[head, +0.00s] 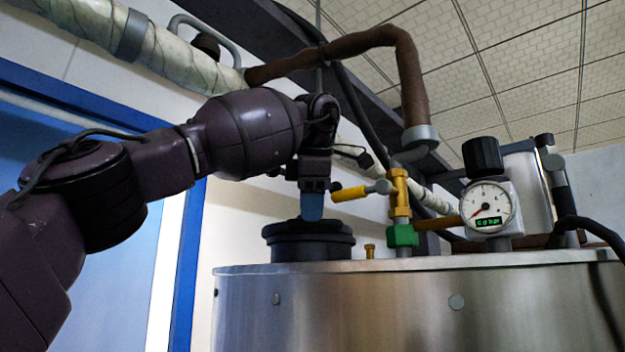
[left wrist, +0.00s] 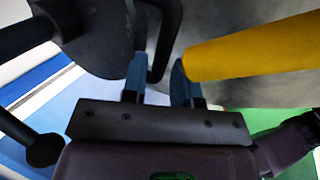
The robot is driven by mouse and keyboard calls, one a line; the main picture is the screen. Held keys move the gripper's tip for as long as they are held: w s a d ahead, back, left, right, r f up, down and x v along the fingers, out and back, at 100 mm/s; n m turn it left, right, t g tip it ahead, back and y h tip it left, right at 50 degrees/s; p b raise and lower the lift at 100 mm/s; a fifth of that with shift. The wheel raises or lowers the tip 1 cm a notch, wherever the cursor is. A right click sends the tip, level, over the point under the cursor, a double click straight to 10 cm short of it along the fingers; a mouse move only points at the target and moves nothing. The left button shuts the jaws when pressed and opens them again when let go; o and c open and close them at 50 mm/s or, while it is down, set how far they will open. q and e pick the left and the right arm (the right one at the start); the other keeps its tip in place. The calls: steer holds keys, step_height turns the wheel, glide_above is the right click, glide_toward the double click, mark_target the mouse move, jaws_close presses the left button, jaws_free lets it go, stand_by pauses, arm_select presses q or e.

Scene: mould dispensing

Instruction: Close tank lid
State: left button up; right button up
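The steel tank (head: 400,305) fills the lower right of the head view. A black round lid or port (head: 308,243) with stacked rims stands on its top. My left gripper (head: 312,205) points down just above it, its blue fingers seen edge-on. In the left wrist view, the two blue fingers (left wrist: 160,80) stand apart. A dark curved handle (left wrist: 172,25) on the dark round lid (left wrist: 100,45) runs down to the gap between them. I cannot tell whether the fingers touch the handle, or whether the lid is fully seated. My right gripper does not show.
A yellow valve lever (head: 349,193) is close to the right of my left gripper; it also shows large in the left wrist view (left wrist: 255,48). A green valve (head: 403,236), a dial gauge (head: 487,206) and a brown hose (head: 410,80) stand on or over the tank's right side.

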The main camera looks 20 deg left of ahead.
arm_select(q)
steer(key=v, duration=1)
steer(key=shift+f, duration=0.1)
